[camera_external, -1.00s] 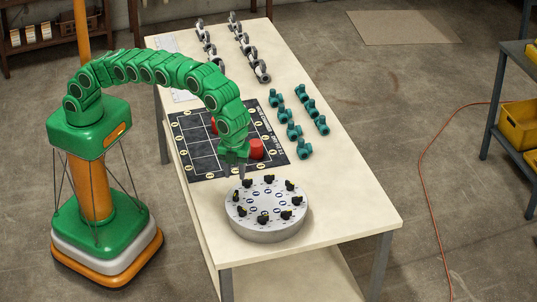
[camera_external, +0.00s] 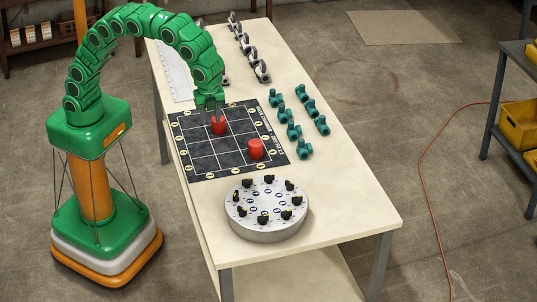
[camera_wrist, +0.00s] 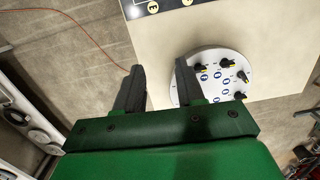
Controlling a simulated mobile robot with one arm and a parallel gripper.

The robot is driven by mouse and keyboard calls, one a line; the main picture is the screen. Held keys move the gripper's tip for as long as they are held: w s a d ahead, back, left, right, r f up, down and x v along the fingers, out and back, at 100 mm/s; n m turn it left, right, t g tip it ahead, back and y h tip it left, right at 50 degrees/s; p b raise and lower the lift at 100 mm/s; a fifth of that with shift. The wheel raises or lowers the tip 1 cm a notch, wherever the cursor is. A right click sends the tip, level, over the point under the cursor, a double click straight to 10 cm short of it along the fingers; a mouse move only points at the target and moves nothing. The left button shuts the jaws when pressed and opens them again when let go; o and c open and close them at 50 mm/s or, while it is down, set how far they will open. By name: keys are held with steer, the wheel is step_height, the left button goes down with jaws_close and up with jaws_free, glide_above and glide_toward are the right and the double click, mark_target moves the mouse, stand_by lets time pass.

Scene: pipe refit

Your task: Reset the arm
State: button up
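My green arm arches over from its column at the left. My gripper (camera_external: 209,113) hangs above the back part of the black grid mat (camera_external: 203,174), close to a red cylinder (camera_external: 219,127); whether they touch cannot be told. In the wrist view my gripper (camera_wrist: 158,82) shows two dark fingers apart with nothing between them. A second red cylinder (camera_external: 256,149) stands on the mat's right side, clear of the gripper. The round grey dial plate (camera_external: 266,231) with several black knobs stands at the table's front; it also shows in the wrist view (camera_wrist: 190,62).
Several teal pipe fittings (camera_external: 294,131) stand right of the mat on the pale table (camera_external: 345,208). Grey-and-white valves (camera_external: 252,52) line the back, beside a white sheet (camera_external: 174,72). A shelf with yellow bins (camera_external: 519,125) is at far right. The table's front right is clear.

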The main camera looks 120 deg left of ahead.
steer(key=s+a+r+n, duration=0.2)
steer(key=s, duration=0.4)
steer(key=s+a+r+n, duration=0.1)
steer(key=s+r, duration=0.1)
steer(key=s, duration=0.5)
steer(key=s+f+n, duration=0.2)
steer(key=s+n, duration=0.1)
steer(key=s, duration=1.5)
steer(key=s+a+f+n+g, duration=0.1)
steer(key=s+f+n, duration=0.2)
steer(key=s, duration=1.5)
steer(key=shift+a+h, duration=0.2)
steer(key=shift+h, duration=0.2)
